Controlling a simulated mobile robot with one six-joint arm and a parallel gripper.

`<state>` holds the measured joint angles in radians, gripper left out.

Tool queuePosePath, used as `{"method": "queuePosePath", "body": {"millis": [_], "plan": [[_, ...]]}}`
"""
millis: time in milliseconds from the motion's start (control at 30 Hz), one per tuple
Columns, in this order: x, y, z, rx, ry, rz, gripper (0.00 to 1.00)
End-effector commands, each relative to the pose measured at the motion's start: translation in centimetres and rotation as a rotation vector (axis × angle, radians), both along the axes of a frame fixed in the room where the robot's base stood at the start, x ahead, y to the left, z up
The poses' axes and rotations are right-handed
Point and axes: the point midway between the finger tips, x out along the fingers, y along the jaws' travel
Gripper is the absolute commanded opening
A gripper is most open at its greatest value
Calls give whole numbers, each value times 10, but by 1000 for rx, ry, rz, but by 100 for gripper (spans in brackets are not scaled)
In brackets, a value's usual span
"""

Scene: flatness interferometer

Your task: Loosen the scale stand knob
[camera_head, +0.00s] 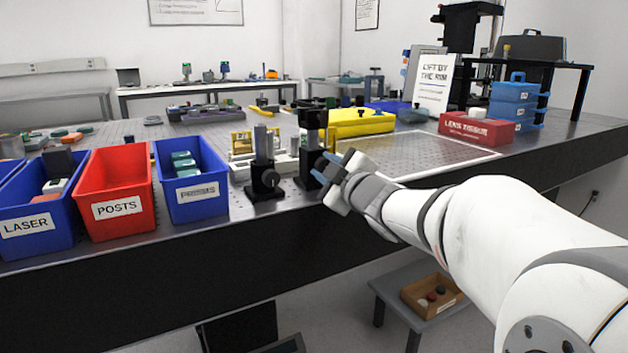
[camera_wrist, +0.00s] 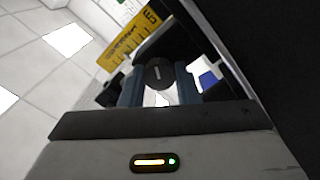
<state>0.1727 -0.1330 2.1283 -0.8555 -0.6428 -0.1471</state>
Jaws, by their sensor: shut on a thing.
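The scale stand (camera_head: 311,135) is a tall black post holder near the table's front edge. My gripper (camera_head: 323,167) reaches it from the right, with its blue-grey fingers against the stand's lower part. In the wrist view, the round dark knob (camera_wrist: 160,73) with a pale mark sits between the two fingers of my gripper (camera_wrist: 159,84), which is shut on it. The yellow scale (camera_wrist: 128,40) with black markings stands tilted beyond the knob in that view. The fingers and wrist hide the knob in the head view.
A shorter black post holder (camera_head: 264,172) stands close to the left. Further left are a blue bin (camera_head: 196,207), a red POSTS bin (camera_head: 118,215) and a blue LASER bin (camera_head: 28,235). A perforated plate (camera_head: 425,153) lies clear to the right, before a red box (camera_head: 477,130).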

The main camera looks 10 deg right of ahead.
Motion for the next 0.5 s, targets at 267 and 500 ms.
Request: {"method": "queuePosePath", "body": {"millis": [267, 500], "plan": [[0, 0, -3, -225, -74, 0, 6], [0, 0, -3, -362, -118, 0, 6]]}}
